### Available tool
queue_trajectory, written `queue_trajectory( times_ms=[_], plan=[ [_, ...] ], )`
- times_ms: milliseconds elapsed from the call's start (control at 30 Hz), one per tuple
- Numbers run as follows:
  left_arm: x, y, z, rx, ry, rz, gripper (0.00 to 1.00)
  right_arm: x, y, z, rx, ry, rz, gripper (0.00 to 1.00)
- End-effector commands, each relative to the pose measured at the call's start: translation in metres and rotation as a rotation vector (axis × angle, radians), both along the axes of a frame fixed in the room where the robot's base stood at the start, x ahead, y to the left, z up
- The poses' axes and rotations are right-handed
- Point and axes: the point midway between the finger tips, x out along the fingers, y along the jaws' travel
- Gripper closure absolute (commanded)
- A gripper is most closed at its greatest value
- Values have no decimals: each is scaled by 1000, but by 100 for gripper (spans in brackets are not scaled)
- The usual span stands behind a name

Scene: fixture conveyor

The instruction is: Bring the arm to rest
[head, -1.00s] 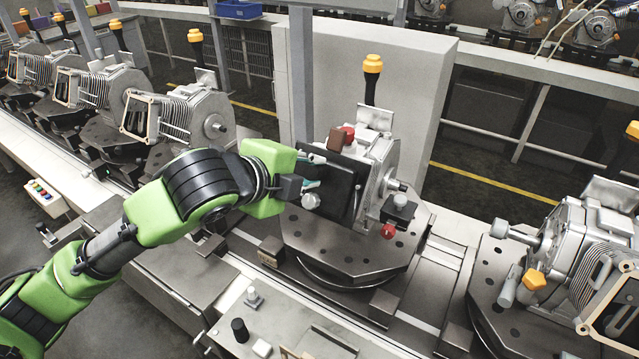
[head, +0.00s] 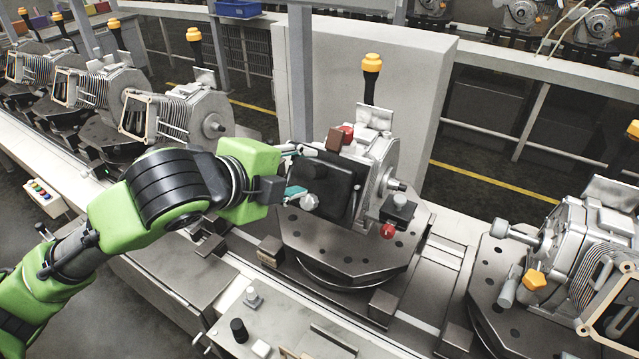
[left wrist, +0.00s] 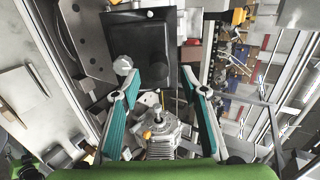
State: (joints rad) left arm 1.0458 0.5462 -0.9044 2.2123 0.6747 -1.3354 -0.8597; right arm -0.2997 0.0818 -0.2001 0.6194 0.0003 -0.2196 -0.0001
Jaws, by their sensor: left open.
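My left arm comes in from the left in the head view, green and black. Its gripper (head: 296,171) is open beside the black plate on the engine fixture. In the left wrist view the two teal-padded fingers (left wrist: 160,106) stand wide apart with nothing held between them. The black plate (head: 328,188) is on the left face of the grey engine (head: 380,170), which sits on a dark round-cornered turntable (head: 340,243). The plate also shows in the left wrist view (left wrist: 143,50), beyond the fingertips, with a grey knob (left wrist: 123,65) at its corner. My right gripper is not in view.
Several engines (head: 175,110) on fixtures line the conveyor at the left. Another engine (head: 575,245) stands at the right. A tall grey cabinet (head: 420,90) is behind the middle fixture. A control panel (head: 275,325) with buttons is in front.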

Motion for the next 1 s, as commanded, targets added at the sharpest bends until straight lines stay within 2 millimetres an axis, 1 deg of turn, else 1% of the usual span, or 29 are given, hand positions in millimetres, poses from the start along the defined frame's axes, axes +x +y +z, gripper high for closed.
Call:
queue_trajectory(
  times_ms=[100, 300, 400, 567, 667, 767, 867, 1000],
  plan=[
    [-18, 14, 14, 0, -4, 0, 60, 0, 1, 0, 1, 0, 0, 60],
    [-41, 31, 31, 1, -2, 1, 60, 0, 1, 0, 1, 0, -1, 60],
    [-48, 35, 35, 1, -2, 0, 60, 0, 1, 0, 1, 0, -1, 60],
    [-52, 37, 36, -1, 3, 2, 60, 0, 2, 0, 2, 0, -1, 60],
    [-52, 35, 28, -28, 28, 14, 60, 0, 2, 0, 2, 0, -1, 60],
    [-54, 32, 10, -96, 89, 51, 60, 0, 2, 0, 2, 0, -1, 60],
    [-56, 31, -16, -198, 181, 122, 60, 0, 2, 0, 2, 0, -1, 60],
    [-61, 38, -58, -351, 324, 266, 60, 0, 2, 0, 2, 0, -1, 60]
  ],
)
